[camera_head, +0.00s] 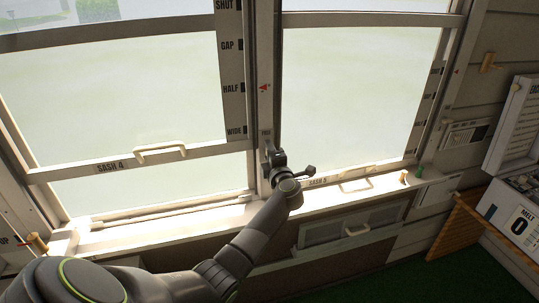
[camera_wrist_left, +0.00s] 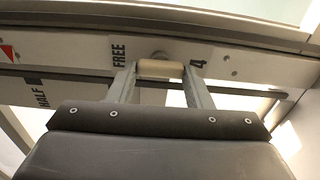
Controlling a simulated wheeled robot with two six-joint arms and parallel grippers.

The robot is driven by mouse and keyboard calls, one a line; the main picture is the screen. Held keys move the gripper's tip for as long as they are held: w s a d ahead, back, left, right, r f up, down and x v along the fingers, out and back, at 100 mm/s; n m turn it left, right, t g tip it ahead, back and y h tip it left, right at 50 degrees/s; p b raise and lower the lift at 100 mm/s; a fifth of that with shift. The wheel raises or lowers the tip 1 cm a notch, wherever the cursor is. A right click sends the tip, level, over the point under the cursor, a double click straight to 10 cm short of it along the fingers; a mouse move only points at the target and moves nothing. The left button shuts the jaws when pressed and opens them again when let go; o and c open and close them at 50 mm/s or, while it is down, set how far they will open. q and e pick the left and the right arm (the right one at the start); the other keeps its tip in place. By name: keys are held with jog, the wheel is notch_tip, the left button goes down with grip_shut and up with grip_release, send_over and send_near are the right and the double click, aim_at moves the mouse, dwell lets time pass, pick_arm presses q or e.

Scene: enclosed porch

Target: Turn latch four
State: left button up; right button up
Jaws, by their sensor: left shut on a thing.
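Latch four is a small cream, rounded handle (camera_wrist_left: 160,69) on a pale upright strip, seen in the left wrist view between the labels FREE (camera_wrist_left: 118,50) and 4 (camera_wrist_left: 198,64). It lies crosswise between the two fingers of my left gripper (camera_wrist_left: 161,84), which is shut on it. In the head view my left gripper (camera_head: 271,156) is against the post (camera_head: 265,62) between the two windows, and it hides the latch there. My right gripper is not in view.
Sash 4 (camera_head: 200,154) with a cream handle (camera_head: 160,151) is partly raised on the left. A lower sash with its own handle (camera_head: 356,185) is at the right. A sill (camera_head: 160,225) runs below. A wooden shelf (camera_head: 456,222) and a box marked MELT (camera_head: 519,222) stand at the right.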

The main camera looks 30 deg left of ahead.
pick_arm(q)
jog(key=o, duration=1)
jog(key=b+v, duration=0.3)
jog(key=v, duration=1.4)
jog(key=shift+s+d+b, duration=0.15)
jog(key=shift+s+b, duration=0.1)
jog(key=shift+b, duration=0.05)
